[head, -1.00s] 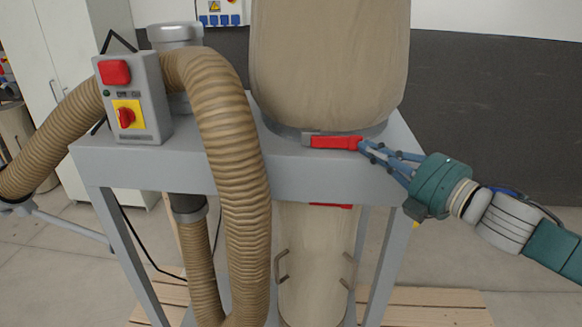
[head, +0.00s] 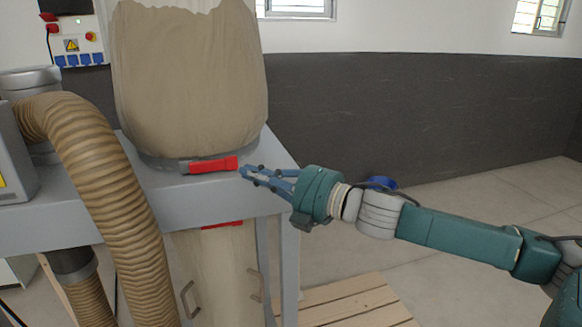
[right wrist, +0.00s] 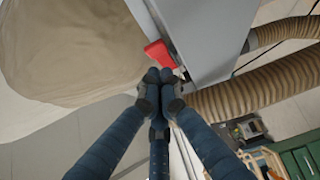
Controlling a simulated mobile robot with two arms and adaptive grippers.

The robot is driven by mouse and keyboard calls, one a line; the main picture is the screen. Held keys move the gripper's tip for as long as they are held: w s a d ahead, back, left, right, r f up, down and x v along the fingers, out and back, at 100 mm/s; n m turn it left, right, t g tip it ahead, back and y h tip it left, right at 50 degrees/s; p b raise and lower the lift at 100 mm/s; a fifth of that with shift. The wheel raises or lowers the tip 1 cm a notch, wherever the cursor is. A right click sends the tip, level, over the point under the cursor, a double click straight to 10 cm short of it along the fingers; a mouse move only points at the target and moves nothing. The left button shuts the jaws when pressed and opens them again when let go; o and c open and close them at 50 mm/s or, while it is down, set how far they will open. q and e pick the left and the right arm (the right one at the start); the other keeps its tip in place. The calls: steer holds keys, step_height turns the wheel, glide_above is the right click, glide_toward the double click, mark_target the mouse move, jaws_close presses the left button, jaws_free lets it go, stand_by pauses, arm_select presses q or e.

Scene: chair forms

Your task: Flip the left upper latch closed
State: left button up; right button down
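The upper red latch (head: 212,165) sits on the clamp ring at the foot of the upper filter bag (head: 190,80), lying along the band. It also shows in the right wrist view (right wrist: 160,56). My right gripper (head: 244,172) is at the right end of this latch, fingertips very near it; I cannot tell if they touch. In the right wrist view its fingers (right wrist: 160,76) meet at the tips with nothing seen between them. A lower red latch (head: 222,224) shows under the tabletop edge. My left gripper is out of view.
The grey stand (head: 260,150) carries the bag. A ribbed brown hose (head: 110,180) curves down in front of it at left. The lower bag (head: 215,275) has metal handles. A wooden pallet (head: 345,305) lies below. Open floor is at right.

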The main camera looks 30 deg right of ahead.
steer(key=d, duration=0.3)
steer(key=w+d, duration=0.1)
steer(key=d, duration=0.2)
steer(key=w+d, duration=0.1)
steer(key=d, duration=0.2)
steer(key=shift+w+d+f+b, duration=0.1)
steer(key=shift+d+f+b, duration=0.2)
steer(key=shift+f+b, duration=0.1)
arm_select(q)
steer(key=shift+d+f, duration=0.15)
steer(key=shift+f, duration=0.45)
arm_select(e)
steer(key=shift+r, duration=0.1)
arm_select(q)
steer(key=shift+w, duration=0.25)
